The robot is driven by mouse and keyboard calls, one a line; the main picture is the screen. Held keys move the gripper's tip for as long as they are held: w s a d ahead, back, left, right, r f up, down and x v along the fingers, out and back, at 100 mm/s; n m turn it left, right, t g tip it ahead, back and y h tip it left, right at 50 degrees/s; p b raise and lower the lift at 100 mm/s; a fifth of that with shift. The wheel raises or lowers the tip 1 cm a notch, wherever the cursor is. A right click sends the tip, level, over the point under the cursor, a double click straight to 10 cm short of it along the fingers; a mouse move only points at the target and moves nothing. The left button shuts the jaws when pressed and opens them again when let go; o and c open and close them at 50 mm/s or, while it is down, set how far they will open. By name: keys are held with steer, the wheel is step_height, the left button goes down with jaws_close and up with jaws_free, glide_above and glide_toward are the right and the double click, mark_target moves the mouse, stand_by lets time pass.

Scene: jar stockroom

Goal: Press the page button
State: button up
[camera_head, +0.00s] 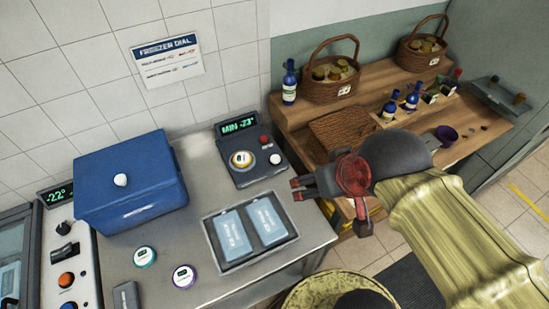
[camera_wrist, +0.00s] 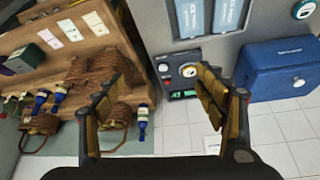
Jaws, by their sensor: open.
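No button carries a readable "page" label, so I cannot tell which one it is. In the wrist view the box (camera_wrist: 178,68) shows upside down, partly behind a finger. A white panel (camera_head: 86,285) at the left has a "-22" display, a knob, a black switch, an orange button (camera_head: 66,279) and a blue one. My gripper (camera_head: 298,188) is open and empty, right of the control box, touching nothing visible.
A blue box (camera_head: 131,185), a tray (camera_head: 209,226) with two ice packs, and two round lids (camera_head: 145,257) occupy the bench. A wooden shelf (camera_head: 291,113) with baskets and blue bottles stands right. A "Freezer dial" notice (camera_head: 167,59) hangs on the tiled wall.

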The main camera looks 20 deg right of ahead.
steer(key=shift+c, duration=1.2)
